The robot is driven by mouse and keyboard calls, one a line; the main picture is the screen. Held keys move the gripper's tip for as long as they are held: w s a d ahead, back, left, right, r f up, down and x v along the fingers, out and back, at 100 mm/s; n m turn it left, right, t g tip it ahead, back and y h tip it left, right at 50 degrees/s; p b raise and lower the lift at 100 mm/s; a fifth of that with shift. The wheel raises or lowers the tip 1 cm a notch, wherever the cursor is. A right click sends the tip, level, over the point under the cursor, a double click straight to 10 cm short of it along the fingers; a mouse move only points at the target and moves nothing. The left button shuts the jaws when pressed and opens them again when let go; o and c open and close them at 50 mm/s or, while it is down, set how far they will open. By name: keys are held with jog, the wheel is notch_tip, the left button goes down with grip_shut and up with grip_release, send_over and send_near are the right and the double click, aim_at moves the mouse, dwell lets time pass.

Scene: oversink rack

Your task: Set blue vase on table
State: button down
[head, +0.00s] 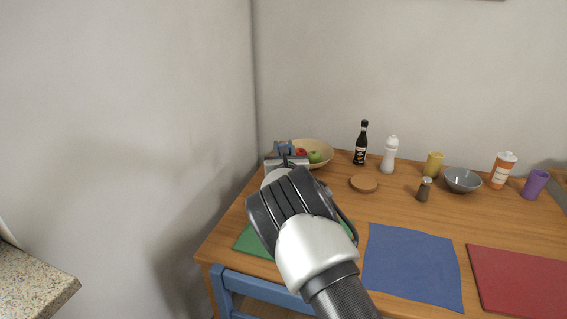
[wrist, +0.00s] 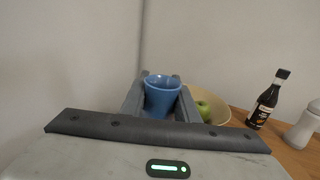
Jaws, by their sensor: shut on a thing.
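The blue vase (wrist: 162,98) is upright between the two grey fingers of my gripper (wrist: 161,103) in the wrist view. My gripper is shut on it. In the head view my gripper (head: 284,149) is at the far left part of the wooden table (head: 400,208), mostly behind my own arm. Only a small bit of blue shows there. I cannot tell whether the vase's base touches the table, as its lower part is hidden.
A fruit bowl (head: 322,148) with apples is close on the right of my gripper. A dark bottle (head: 360,146), white bottle (head: 389,158) and round wooden coaster (head: 364,184) stand further right. Blue (head: 411,268) and red (head: 520,280) mats lie in front. The wall is behind.

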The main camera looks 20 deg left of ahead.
jog(key=shift+f+b, duration=0.4)
jog(key=shift+f, duration=1.25)
jog(key=shift+f, duration=0.15)
jog(key=c, duration=1.4)
grip_release()
jog(key=shift+f, duration=0.1)
jog(key=shift+o, duration=0.2)
